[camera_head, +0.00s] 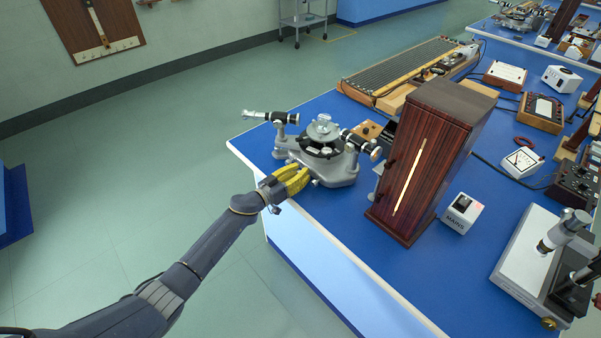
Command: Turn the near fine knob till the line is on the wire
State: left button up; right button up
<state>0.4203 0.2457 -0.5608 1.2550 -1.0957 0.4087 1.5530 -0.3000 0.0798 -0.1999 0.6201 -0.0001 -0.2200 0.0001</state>
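A grey spectrometer (338,171) stands near the left corner of the blue bench. It has a round dark table on top, a black-ended tube (280,118) pointing left and a telescope tube (362,145) pointing right. My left gripper (303,174) has yellow fingers and reaches in from the lower left. Its fingertips are at the near left side of the spectrometer's base, close to or touching it. The gap between the fingers is too small to judge. The near fine knob is not clear and may be hidden by the fingers. The line and the wire cannot be seen. My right gripper is out of view.
A tall dark wooden box (425,165) with a glowing slit stands right of the spectrometer. A small white box (462,213) and a grey instrument (530,265) stand further right. A long ribbed apparatus (405,75) lies behind. The bench's left edge (330,246) runs under my arm.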

pick_arm(q)
grip_shut()
jog(key=shift+r, duration=0.1)
jog(key=m, duration=0.5)
jog(key=shift+r+m, duration=0.1)
jog(key=shift+m, duration=0.2)
jog(key=shift+d, duration=0.1)
jog(key=o, duration=0.6)
grip_release()
jog(key=shift+s, duration=0.1)
